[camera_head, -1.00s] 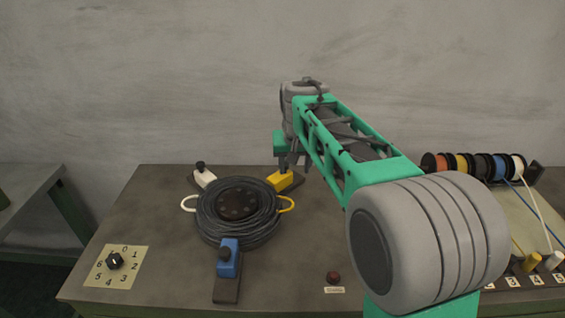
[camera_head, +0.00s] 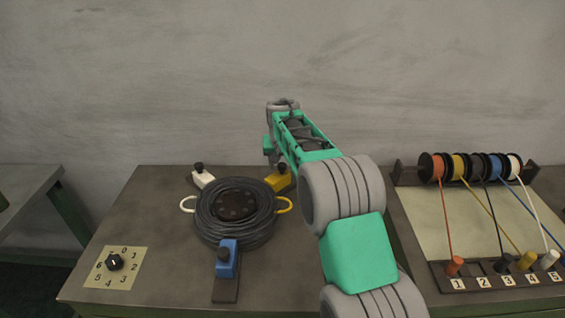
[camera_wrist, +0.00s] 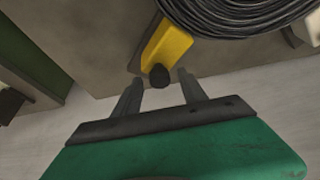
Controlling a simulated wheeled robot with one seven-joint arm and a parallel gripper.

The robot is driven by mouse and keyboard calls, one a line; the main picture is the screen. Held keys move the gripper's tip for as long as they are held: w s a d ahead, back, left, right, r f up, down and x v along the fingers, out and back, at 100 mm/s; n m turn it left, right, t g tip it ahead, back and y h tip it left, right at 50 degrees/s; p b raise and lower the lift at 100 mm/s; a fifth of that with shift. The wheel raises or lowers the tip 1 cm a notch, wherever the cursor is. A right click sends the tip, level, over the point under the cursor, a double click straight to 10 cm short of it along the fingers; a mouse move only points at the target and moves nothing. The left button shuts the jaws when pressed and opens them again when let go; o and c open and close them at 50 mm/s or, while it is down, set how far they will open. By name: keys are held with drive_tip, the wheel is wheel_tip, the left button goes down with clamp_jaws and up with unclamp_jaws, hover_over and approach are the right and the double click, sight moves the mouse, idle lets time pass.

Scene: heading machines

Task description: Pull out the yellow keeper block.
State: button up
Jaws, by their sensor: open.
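The yellow keeper block (camera_head: 279,184) sits at the back right edge of the black cable coil (camera_head: 208,222). In the wrist view the yellow block (camera_wrist: 166,48) ends in a round black knob (camera_wrist: 159,76) on the near side, with the coil (camera_wrist: 235,12) beyond it. My gripper (camera_wrist: 159,80) is open, with one finger to each side of the knob. No contact shows, and I cannot tell the fingers' height against the knob. In the head view my arm partly hides the block.
A white block (camera_head: 204,178) and a blue block (camera_head: 228,262), each with a black knob, stand around the coil. A numbered dial (camera_head: 114,261) lies at the left. Wire spools (camera_head: 470,167) and a numbered peg strip (camera_head: 500,272) stand at the right.

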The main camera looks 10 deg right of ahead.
clamp_jaws()
idle(0.4)
idle(0.9)
